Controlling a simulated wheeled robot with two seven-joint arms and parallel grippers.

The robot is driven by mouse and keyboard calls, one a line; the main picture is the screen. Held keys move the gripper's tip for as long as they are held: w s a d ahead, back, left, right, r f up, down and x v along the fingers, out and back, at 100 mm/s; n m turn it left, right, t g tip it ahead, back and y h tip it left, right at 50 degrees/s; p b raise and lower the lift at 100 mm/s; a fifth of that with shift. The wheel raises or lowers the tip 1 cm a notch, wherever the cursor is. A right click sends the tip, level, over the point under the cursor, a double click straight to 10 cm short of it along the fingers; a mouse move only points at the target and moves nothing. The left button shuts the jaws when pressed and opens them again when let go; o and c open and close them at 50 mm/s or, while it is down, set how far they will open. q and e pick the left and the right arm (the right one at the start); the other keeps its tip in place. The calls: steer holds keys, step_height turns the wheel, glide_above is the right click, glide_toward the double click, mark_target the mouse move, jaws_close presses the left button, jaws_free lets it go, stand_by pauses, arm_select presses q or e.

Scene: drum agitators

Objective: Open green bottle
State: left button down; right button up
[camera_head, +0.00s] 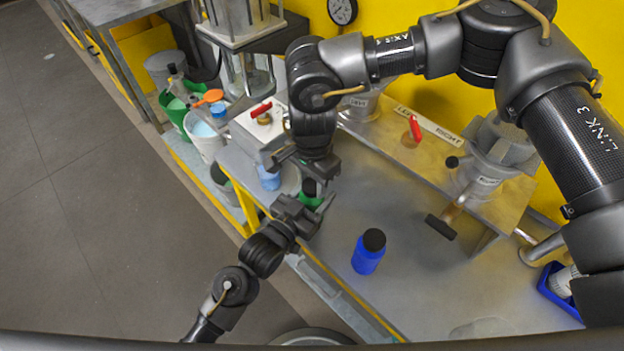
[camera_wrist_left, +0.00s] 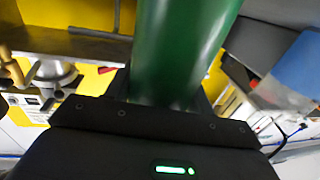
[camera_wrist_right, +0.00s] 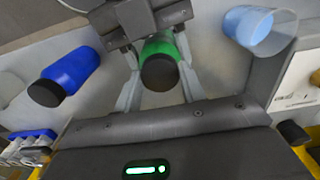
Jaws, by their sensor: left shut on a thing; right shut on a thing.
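The green bottle (camera_head: 309,201) is between my two grippers, near the table's front edge. It has a black cap (camera_wrist_right: 159,73). My left gripper (camera_head: 312,214) is shut on the green bottle's body; the green body (camera_wrist_left: 180,50) fills the middle of the left wrist view. My right gripper (camera_head: 313,182) comes from above, its fingers on both sides of the cap, shut on it. The cap lines up with the bottle in the right wrist view; whether its thread is loose cannot be told. The grippers partly hide the bottle in the head view.
A blue bottle (camera_head: 367,255) with a black cap stands on the table. A light blue cup (camera_head: 269,178) stands near the grippers. A white box with a red-handled valve (camera_head: 261,110) is behind them. A blue tray (camera_head: 556,290) is at the right.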

mark_target(312, 185)
steer(key=shift+r, duration=0.25)
steer(key=shift+r, duration=0.85)
steer(key=shift+r, duration=2.05)
arm_select(q)
steer(key=shift+c, duration=2.3)
jaws_free()
arm_select(e)
steer(key=shift+f+b, duration=0.85)
steer(key=shift+f, duration=0.1)
arm_select(q)
steer(key=v, duration=1.2)
